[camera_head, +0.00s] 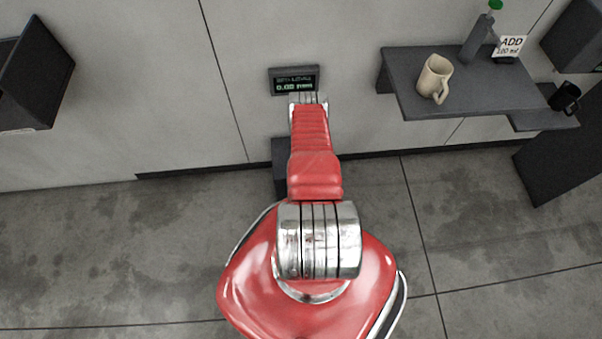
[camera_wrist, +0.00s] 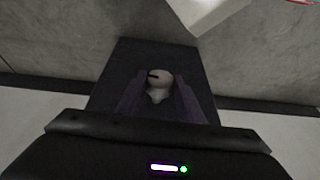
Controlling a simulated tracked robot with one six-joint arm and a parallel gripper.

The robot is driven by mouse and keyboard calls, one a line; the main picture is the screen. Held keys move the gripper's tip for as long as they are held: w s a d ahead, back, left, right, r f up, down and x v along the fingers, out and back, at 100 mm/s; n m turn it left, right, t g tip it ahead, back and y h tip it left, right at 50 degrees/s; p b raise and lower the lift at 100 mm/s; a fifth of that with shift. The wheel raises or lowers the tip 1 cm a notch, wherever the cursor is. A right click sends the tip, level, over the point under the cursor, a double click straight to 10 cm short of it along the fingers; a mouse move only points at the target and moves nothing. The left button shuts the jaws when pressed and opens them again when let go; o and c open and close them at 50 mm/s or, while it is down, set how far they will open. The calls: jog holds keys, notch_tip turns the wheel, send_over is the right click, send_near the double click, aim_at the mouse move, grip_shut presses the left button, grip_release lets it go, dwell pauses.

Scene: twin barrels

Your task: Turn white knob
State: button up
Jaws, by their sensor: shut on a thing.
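In the wrist view a round white knob (camera_wrist: 159,78) with a short dark mark on its upper left shows between the two fingers of my gripper (camera_wrist: 158,88). The fingers are dark and hard to make out, and they are shut on the knob from both sides. A dark panel or box (camera_wrist: 138,52) lies behind the knob. In the head view my red arm hides the knob and my gripper. A dark display (camera_head: 293,80) with green digits sits on the wall just above the end of my arm.
A grey shelf (camera_head: 480,95) on the right holds a beige mug (camera_head: 434,78), a bottle with a green cap (camera_head: 478,38) and a sign (camera_head: 510,45). A black mug (camera_head: 565,97) stands on a lower shelf. A dark box (camera_head: 30,75) juts out at the upper left. The floor is clear.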

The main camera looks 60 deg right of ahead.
jog(key=shift+s+d+t+y, duration=0.2)
jog(key=shift+t+y, duration=0.3)
dwell(0.3)
jog(key=shift+s+d+f+m+t+y, duration=0.15)
jog(key=shift+m+t+y, duration=0.45)
jog(key=shift+t, duration=0.4)
jog(key=shift+s+d+f+t+y, duration=0.1)
jog(key=shift+s+d+t+y, duration=0.05)
jog(key=shift+t+y, duration=1.1)
jog(key=shift+m, duration=0.3)
jog(key=shift+d+t, duration=0.15)
jog(key=shift+t, duration=0.3)
jog(key=o, duration=0.8)
jog(key=shift+c, duration=0.2)
jog(key=o, duration=0.3)
jog(key=shift+a, duration=0.2)
jog(key=v, duration=1.3)
jog(key=shift+s+d, duration=0.25)
jog(key=shift+s, duration=0.05)
